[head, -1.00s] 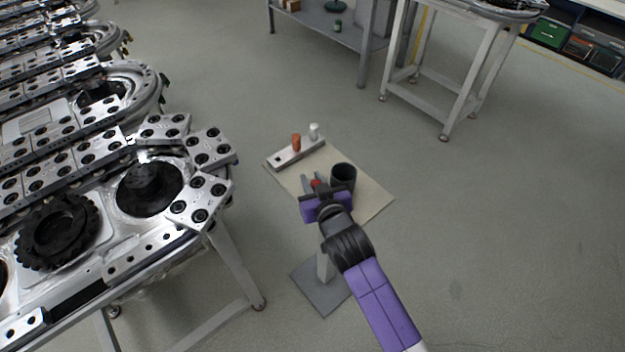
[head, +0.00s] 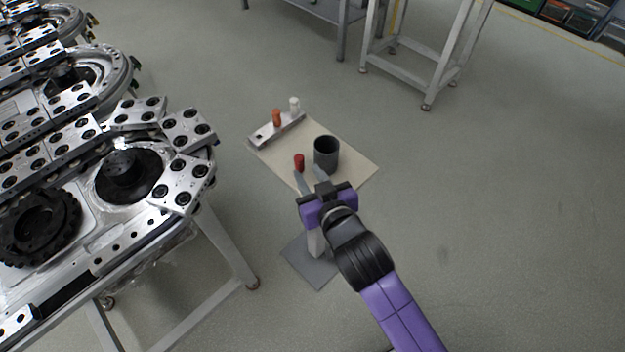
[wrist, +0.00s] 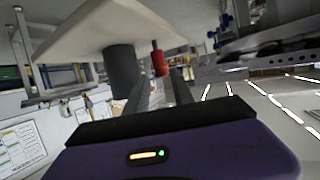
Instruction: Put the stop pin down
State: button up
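In the wrist view, which shows the scene upside down, the red pin (wrist: 159,62) has a thin dark stem reaching to the board (wrist: 90,30).
A dark grey cup (head: 326,153) stands on the board just right of the pin. A large metal track table (head: 190,215) is at left. Floor at right is clear.

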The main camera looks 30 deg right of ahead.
jog(key=shift+v, duration=1)
jog(key=s+f, duration=0.2)
jog(key=s, duration=0.8)
jog(key=s+d+r, duration=0.1)
jog(key=s+r, duration=0.3)
jog(key=s, duration=0.7)
jog(key=s+d+r+y, duration=0.1)
jog(key=s+r, duration=0.3)
jog(key=s, duration=0.6)
jog(key=shift+s+r+n+t, duration=0.2)
jog(key=shift+s+n+t, duration=0.15)
jog(key=shift+n+t, duration=0.05)
